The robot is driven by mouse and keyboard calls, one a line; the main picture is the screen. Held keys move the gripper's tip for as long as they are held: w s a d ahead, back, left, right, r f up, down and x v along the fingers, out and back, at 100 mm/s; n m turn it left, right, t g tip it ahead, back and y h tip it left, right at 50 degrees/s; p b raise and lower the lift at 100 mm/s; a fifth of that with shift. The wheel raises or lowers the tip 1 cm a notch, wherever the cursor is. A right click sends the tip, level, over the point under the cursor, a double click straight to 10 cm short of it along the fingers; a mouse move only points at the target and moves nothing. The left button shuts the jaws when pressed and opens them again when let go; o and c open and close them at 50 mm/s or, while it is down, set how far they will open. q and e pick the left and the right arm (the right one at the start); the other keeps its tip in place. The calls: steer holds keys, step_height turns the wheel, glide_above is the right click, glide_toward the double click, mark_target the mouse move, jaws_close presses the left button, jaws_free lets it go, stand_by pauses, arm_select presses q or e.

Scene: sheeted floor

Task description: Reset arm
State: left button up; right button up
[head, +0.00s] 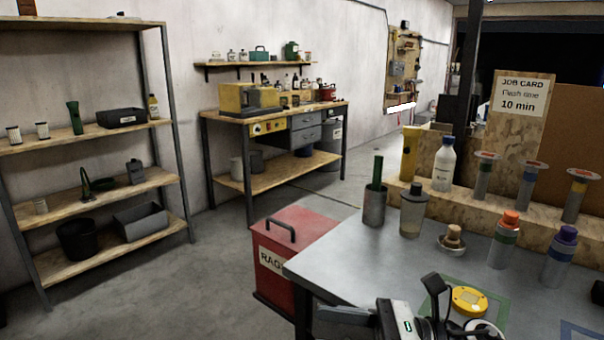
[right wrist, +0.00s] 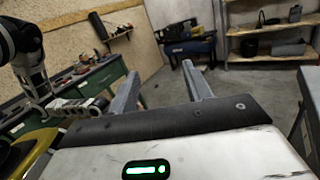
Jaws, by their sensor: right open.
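My right gripper (head: 335,314) shows at the bottom edge of the head view, low at the bench's near edge, with its fingers toward the left. In the right wrist view its two fingers (right wrist: 160,74) stand wide apart with nothing between them; the floor shows through the gap. A black arm link shows beside it in the head view. My left arm is out of the head view. What looks like my left gripper (right wrist: 85,106) shows at the left of the right wrist view, too small to tell its jaws.
The grey bench (head: 385,260) holds a metal cup (head: 374,207), an orange-capped canister (head: 503,240), a purple-capped canister (head: 560,258) and a yellow-topped container (head: 468,301) close to my right arm. A red rag bin (head: 285,250) stands left of the bench. Open floor (head: 180,275) lies beyond.

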steer(key=w+d+f+m+t+h, duration=0.15)
steer(key=f+m+t+h, duration=0.45)
steer(key=m, duration=1)
steer(key=s+d+f+m+t+h, duration=0.1)
steer(key=d+m+t+h, duration=0.2)
steer(key=m+t, duration=0.9)
steer(key=s+d+f+m+g+h, duration=0.2)
steer(key=s+f+m+g, duration=0.3)
steer(key=f+m, duration=0.3)
steer(key=s+d+f+m+g+h, duration=0.2)
steer(key=s+f+m+g+h, duration=0.2)
steer(key=m, duration=0.9)
step_height(320, 180, down, 5)
steer(key=s, duration=0.2)
steer(key=shift+s+d+r+g+h, duration=0.2)
steer(key=shift+s+d+g+h, duration=0.1)
steer(key=shift+d+g, duration=0.1)
